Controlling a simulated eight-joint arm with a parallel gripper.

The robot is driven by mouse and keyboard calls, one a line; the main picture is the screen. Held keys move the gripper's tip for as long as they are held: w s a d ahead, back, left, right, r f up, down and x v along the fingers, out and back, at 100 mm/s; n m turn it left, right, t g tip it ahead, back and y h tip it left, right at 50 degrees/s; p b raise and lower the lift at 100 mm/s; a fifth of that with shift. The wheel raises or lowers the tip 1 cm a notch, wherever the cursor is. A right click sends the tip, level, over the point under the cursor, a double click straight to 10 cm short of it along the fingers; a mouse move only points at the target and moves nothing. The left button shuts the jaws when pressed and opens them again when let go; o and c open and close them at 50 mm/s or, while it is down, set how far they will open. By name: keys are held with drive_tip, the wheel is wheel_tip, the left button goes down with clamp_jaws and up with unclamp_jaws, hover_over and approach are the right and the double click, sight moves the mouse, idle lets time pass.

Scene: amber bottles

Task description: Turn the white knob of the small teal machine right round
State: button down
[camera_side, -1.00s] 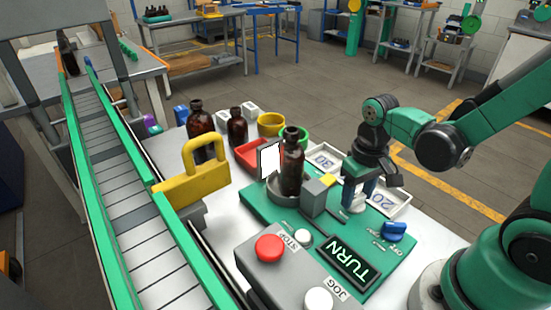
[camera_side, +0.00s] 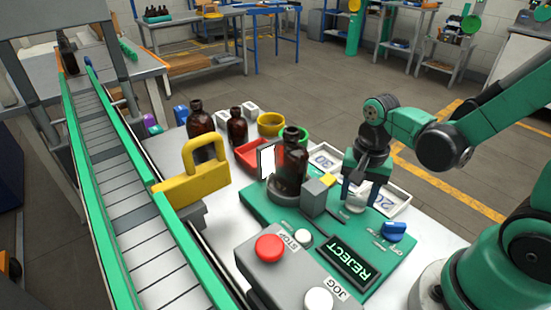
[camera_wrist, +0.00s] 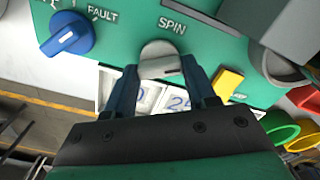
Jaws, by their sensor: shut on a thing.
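The small teal machine (camera_side: 275,222) stands on the white table, and its screen (camera_side: 349,262) reads REJECT. Its white knob (camera_wrist: 160,52) sits beside the SPIN label in the wrist view; in the side view the knob (camera_side: 356,204) is low between my fingers. My gripper (camera_wrist: 162,68) is shut on the knob, one finger on each side; it also shows in the side view (camera_side: 358,200). A dark amber bottle (camera_side: 291,170) stands upright on the machine's round holder, next to a bright panel (camera_side: 267,161).
A blue knob (camera_side: 393,230) is close to my gripper. White numbered trays (camera_side: 400,206) lie behind. A red STOP button (camera_side: 269,248), yellow bracket (camera_side: 192,186) and conveyor (camera_side: 130,210) are left.

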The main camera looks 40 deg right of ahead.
sight(358, 196)
drive_tip(key=shift+m, duration=0.6)
drive_tip(key=shift+c, duration=1.4)
unclamp_jaws()
drive_tip(key=shift+r, duration=0.1)
drive_tip(key=shift+r, duration=2.75)
